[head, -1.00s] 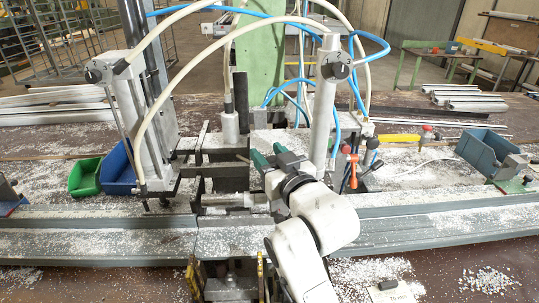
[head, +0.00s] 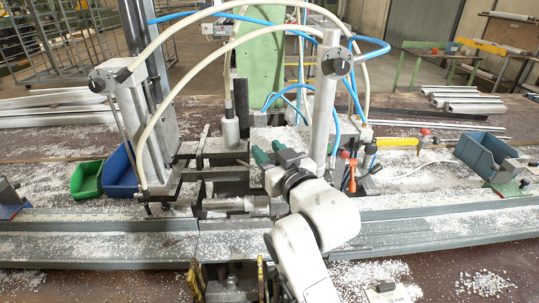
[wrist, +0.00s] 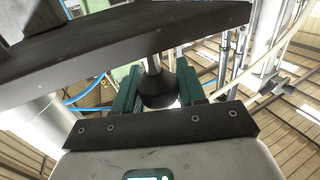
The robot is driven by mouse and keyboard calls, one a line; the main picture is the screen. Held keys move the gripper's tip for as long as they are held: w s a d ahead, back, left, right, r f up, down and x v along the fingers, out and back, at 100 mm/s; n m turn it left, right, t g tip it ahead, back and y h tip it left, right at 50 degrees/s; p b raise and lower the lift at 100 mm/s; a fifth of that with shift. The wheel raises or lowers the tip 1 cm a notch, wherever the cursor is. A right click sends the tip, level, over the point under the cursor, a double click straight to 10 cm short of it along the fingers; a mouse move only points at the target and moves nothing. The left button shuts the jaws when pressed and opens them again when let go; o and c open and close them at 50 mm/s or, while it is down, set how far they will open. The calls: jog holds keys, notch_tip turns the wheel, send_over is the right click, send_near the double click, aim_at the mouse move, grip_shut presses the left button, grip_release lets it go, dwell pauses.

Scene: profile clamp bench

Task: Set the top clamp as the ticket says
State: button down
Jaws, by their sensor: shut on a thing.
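My gripper (head: 268,155) is in the middle of the head view, in front of the dark clamp block (head: 225,182). Its green fingers also show in the wrist view (wrist: 157,88). They are shut on a dark, flared knob (wrist: 158,94), which has a bright metal rod running up from it. The knob is hidden in the head view, so I cannot tell there how far it is set. A small paper ticket (head: 390,293) lies on the bench at the bottom right; its print is too small to read surely.
A grey profile rail (head: 440,222) runs across the bench. A white post (head: 325,105) stands close right of my gripper, with hoses looping overhead. Green (head: 86,180) and blue (head: 120,175) bins stand left, a blue-grey bin (head: 482,153) right. White chips litter the bench.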

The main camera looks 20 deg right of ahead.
jog(key=shift+r, duration=0.75)
jog(key=c, duration=1)
grip_release()
jog(key=shift+r, duration=0.1)
jog(key=shift+o, duration=1.3)
jog(key=shift+f, duration=0.25)
jog(key=shift+s, duration=0.3)
jog(key=s+b, duration=0.2)
jog(key=s, duration=0.8)
jog(key=shift+d, duration=0.4)
jog(key=shift+s, duration=0.15)
